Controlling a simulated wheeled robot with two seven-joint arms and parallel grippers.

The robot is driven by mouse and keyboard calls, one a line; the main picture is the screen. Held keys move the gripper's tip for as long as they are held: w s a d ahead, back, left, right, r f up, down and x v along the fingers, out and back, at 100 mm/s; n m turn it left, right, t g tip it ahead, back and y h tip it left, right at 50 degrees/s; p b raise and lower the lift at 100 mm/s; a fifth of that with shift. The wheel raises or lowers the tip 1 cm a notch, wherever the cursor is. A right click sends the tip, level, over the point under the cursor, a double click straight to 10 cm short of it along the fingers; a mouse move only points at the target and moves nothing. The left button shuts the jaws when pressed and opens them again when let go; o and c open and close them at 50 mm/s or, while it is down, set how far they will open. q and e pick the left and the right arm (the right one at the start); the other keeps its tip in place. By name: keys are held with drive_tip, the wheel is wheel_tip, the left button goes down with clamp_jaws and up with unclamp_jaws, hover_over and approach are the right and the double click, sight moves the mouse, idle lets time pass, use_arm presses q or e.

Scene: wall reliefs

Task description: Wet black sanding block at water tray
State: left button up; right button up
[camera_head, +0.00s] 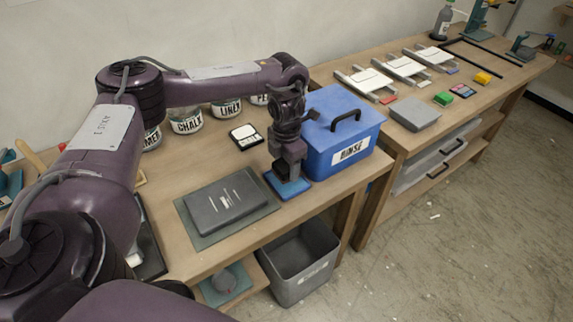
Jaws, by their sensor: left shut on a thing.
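My left gripper (287,168) points straight down at the front of the bench, just left of the blue box. It is shut on a small dark thing at its fingertips, which looks like the black sanding block; the fingers hide most of it. Directly below is a small flat blue square (300,188), which looks like the water tray. The held block is over or on it; I cannot tell whether they touch. My right gripper is not in view.
A blue lidded box marked RINSE (362,150) stands close right of the gripper. A grey slab (226,203) lies on a mat to the left. Labelled jars (187,122) and a small black-and-white case (245,136) are behind. A grey bin (298,272) stands below.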

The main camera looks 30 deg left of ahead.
use_arm(q)
drive_tip(key=shift+r+p, duration=1.55)
drive_tip(key=shift+r, duration=0.55)
